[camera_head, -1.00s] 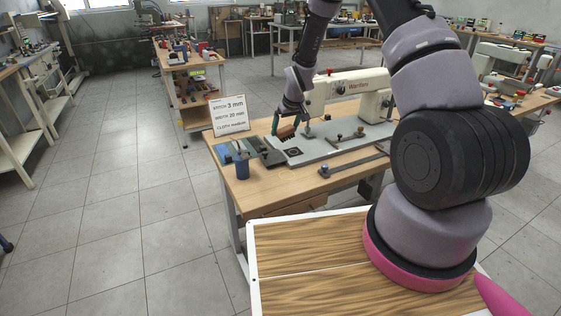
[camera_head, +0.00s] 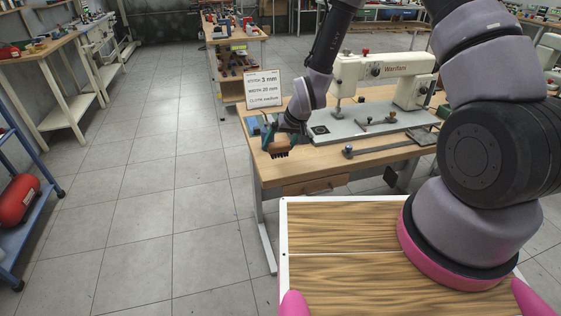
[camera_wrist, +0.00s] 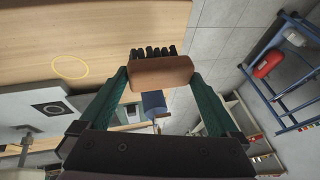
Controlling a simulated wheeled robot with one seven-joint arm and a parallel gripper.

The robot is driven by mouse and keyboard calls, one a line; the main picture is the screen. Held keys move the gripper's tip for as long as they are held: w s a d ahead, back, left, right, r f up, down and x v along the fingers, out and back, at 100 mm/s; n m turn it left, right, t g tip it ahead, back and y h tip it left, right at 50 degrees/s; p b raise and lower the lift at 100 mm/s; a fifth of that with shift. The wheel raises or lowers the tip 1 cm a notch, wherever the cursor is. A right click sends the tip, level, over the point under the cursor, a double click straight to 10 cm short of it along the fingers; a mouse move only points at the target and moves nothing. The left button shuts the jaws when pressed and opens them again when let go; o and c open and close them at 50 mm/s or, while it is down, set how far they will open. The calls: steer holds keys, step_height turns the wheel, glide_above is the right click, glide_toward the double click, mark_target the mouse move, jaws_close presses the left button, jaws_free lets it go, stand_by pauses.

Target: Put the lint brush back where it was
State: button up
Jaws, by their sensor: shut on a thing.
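My gripper (camera_head: 280,148) is shut on the lint brush, a brown wooden block (camera_wrist: 160,75) with a row of black bristles, held between the green fingers in the wrist view. In the head view the brush (camera_head: 279,153) hangs with the gripper over the front left part of the sewing table (camera_head: 310,162). A thin yellow ring (camera_wrist: 70,67) lies on the bare wooden top in the wrist view, off to the left of the brush. I cannot make out the ring in the head view.
A sewing machine (camera_head: 380,68) on its grey plate stands right of the gripper. A white sign (camera_head: 264,90) stands behind. A blue rack with a red tank (camera_head: 18,198) is at far left; floor between is clear.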

mark_target(280, 157)
steer(key=shift+f, duration=2.85)
steer(key=shift+f, duration=0.15)
steer(key=o, duration=1.5)
